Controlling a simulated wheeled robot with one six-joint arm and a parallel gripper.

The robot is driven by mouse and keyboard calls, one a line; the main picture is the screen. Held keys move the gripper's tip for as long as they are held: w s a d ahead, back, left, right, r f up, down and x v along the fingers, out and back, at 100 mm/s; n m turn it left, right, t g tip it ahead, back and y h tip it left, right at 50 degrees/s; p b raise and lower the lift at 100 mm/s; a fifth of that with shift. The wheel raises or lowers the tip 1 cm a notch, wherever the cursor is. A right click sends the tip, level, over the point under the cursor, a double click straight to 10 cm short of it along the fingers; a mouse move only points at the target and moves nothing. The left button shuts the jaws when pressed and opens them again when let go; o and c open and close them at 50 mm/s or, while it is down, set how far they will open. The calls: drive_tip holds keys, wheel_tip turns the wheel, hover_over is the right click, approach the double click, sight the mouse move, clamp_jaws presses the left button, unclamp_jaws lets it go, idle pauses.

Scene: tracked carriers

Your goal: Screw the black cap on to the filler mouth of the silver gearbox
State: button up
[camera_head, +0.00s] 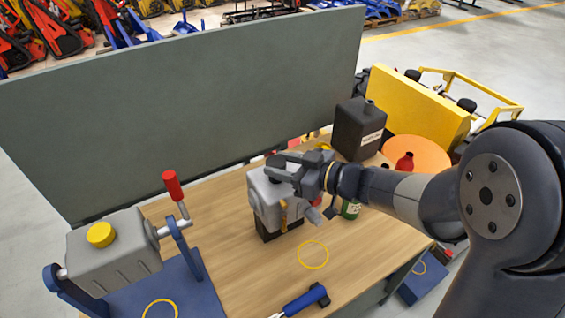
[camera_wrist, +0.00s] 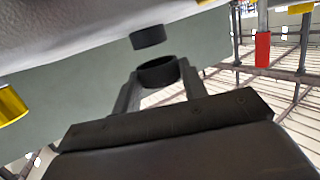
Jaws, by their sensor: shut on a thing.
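The silver gearbox (camera_head: 262,201) stands on a black base on the wooden bench in the head view, and its grey body fills the upper left of the wrist view (camera_wrist: 60,38). A short black filler mouth (camera_wrist: 148,36) sticks out of that body in the wrist view. My gripper (camera_head: 284,168) is beside the gearbox's top and shut on the black cap (camera_wrist: 157,71). The cap shows as a hollow ring between the fingertips (camera_wrist: 159,76). In the wrist view the cap and mouth look close, with a small gap between them. The head view hides this gap.
A grey tank with a yellow cap (camera_head: 101,234) sits in a blue cradle with a red handle (camera_head: 173,185). A black canister (camera_head: 359,128), a red bottle (camera_head: 405,162) and a green bottle (camera_head: 350,209) stand to the right. A tall grey panel (camera_head: 190,100) backs the bench (camera_head: 340,240).

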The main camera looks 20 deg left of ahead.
drive_tip(key=shift+f+b, duration=0.85)
drive_tip(key=shift+f, duration=0.6)
drive_tip(key=o, duration=1)
drive_tip(key=shift+o, duration=0.2)
drive_tip(key=v, duration=1.1)
drive_tip(key=shift+b, duration=0.4)
drive_tip(key=shift+a+f, duration=0.1)
drive_tip(key=shift+a, duration=0.1)
